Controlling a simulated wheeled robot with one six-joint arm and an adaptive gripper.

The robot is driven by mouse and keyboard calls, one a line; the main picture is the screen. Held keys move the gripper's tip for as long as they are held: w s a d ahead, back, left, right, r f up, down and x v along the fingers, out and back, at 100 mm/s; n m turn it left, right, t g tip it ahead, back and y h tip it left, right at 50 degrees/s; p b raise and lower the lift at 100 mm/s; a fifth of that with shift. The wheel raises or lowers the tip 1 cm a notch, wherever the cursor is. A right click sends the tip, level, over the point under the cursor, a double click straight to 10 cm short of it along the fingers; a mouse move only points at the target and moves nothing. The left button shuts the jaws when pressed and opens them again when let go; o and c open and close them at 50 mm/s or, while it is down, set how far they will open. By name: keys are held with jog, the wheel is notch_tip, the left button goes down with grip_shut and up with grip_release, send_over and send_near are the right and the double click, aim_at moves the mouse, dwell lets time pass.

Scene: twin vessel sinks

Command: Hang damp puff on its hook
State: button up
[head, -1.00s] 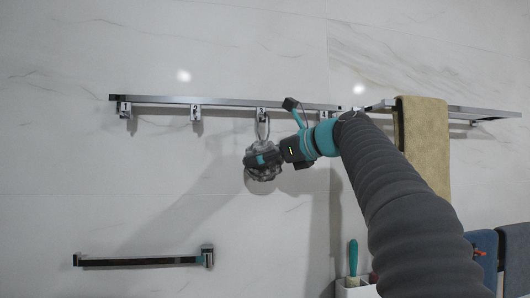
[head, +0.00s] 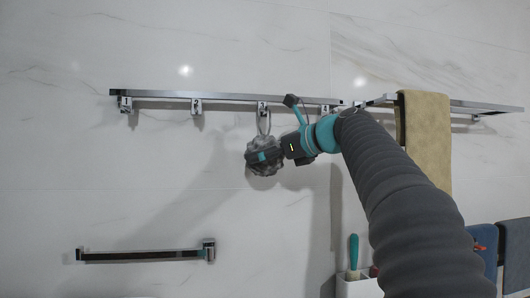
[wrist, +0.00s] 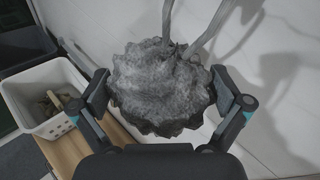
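The grey ruffled puff (head: 266,169) hangs in front of the wall just below the hook marked 3 (head: 263,106). Its pale loop rises to that hook; I cannot tell whether it is over the hook or only in front of it. My gripper (head: 262,157) reaches the puff from the right. In the wrist view the puff (wrist: 160,95) fills the space between the two fingers of my gripper (wrist: 160,82), which press against its sides. The loop cords (wrist: 190,30) run up out of the picture, so the hook is hidden there.
The wall rail (head: 220,98) also carries hook 1 (head: 125,104), hook 2 (head: 196,106) and another hook at right. A tan towel (head: 425,140) hangs right of my arm. A short lower bar (head: 140,255) is at left. A white basket (wrist: 45,105) stands below.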

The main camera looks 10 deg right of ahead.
jog(key=v, duration=1.2)
jog(key=w+d+f+n+h, duration=0.35)
jog(key=d+f+n, duration=0.2)
jog(key=f, duration=0.55)
jog(key=s+f+n+g+h, duration=0.2)
jog(key=f+n, duration=0.1)
jog(key=f, duration=0.4)
jog(key=s+f+n+g+h, duration=0.1)
jog(key=s+f+n+h, duration=0.1)
jog(key=f, duration=0.4)
jog(key=s+a+f+n+g, duration=0.1)
jog(key=s+a+f+n, duration=0.3)
jog(key=s+f, duration=0.4)
jog(key=s+a+f+n+g+h, duration=0.1)
jog(key=s+a+f+n, duration=0.3)
jog(key=s+f, duration=0.4)
jog(key=s+a+f+n+g+h, duration=0.1)
jog(key=s+a+f+n, duration=0.3)
jog(key=f, duration=0.5)
jog(key=shift+s+a+n+g, duration=0.4)
jog(key=shift+s+n, duration=0.85)
jog(key=shift+s, duration=0.65)
